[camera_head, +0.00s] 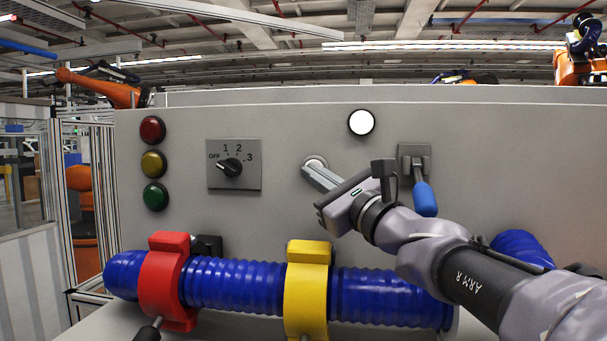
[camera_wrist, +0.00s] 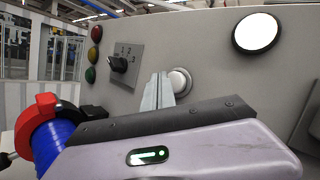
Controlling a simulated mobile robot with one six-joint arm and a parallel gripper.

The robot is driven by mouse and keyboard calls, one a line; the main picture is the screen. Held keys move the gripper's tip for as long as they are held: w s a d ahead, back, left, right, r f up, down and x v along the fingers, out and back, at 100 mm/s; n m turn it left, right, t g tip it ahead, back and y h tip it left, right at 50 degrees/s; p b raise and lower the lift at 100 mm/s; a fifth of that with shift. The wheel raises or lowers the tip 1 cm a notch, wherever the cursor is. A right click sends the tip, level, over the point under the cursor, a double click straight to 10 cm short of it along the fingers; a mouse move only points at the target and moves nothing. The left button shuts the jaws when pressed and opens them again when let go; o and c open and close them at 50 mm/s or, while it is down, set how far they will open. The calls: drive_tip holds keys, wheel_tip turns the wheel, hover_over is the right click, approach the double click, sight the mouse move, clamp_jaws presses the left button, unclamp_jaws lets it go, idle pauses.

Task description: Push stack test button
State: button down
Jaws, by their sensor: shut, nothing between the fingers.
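A small round pale button in a metal ring (camera_head: 315,161) is on the grey panel, partly hidden behind my fingertips. It also shows in the wrist view (camera_wrist: 180,80), just right of the fingers. No label on it is readable. My gripper (camera_head: 309,169) is shut and empty, its fingertips pointing at the panel at this button. In the wrist view my fingertips (camera_wrist: 162,78) overlap the button's left edge. I cannot tell whether they touch it. A larger round white light (camera_head: 361,122) with a black rim sits above and to the right.
Red, yellow and green round lamps (camera_head: 153,162) and a rotary switch (camera_head: 230,167) are to the left. A blue-handled lever (camera_head: 424,197) is close to my wrist on the right. A blue ribbed hose (camera_head: 235,285) with red and yellow clamps (camera_head: 307,290) runs below.

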drive_tip(key=shift+s+a+b, duration=0.25)
drive_tip(key=shift+s+b, duration=0.25)
drive_tip(key=shift+s, duration=0.75)
drive_tip(key=shift+s+a+b, duration=0.25)
drive_tip(key=shift+s+b, duration=0.2)
drive_tip(key=shift+s, duration=0.75)
